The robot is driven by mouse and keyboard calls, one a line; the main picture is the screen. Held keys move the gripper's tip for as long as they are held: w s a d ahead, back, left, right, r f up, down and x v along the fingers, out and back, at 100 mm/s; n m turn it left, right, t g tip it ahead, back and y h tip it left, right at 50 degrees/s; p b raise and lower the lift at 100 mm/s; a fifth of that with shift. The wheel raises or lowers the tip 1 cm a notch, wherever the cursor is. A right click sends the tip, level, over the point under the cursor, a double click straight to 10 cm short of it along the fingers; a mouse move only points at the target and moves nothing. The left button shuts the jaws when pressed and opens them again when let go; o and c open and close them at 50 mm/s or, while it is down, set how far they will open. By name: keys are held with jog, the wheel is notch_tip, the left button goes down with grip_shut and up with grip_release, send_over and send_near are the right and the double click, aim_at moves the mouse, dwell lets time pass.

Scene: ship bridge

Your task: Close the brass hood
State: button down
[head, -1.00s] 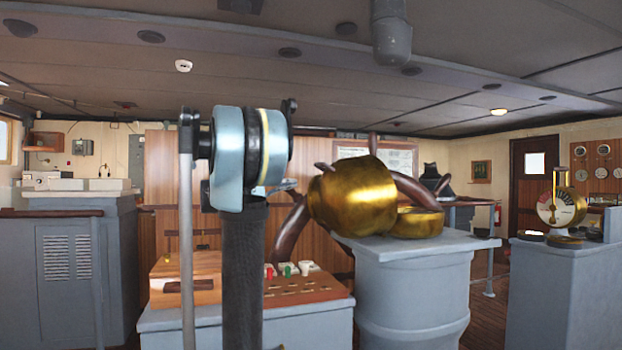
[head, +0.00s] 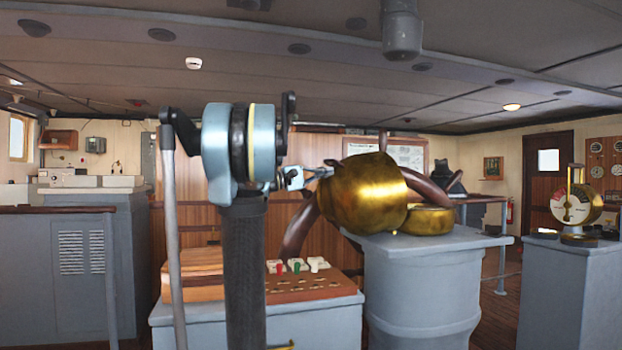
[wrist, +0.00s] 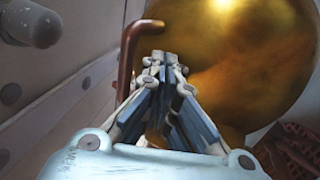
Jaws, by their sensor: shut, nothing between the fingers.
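The brass hood (head: 362,193) is a rounded, shiny golden cover. It is tipped open to the left of the round brass base (head: 430,219), on top of the grey pedestal (head: 425,285). My gripper (head: 326,169) is at the upper left side of the hood, with its fingers pointing right. In the wrist view the hood (wrist: 240,60) fills the upper right, and my gripper's fingertips (wrist: 163,58) are together in front of its left part. The gripper is shut and empty. I cannot tell whether the tips touch the hood.
A dark wooden wheel rim (head: 300,228) with spokes stands behind the hood. A console (head: 275,305) with small coloured levers is left of the pedestal. A grey pedestal with a brass telegraph (head: 577,205) stands at the right. A pipe fitting (head: 402,35) hangs from the ceiling.

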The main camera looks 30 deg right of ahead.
aim_at(341, 169)
jog(key=shift+x, duration=1.45)
jog(key=shift+r, duration=0.1)
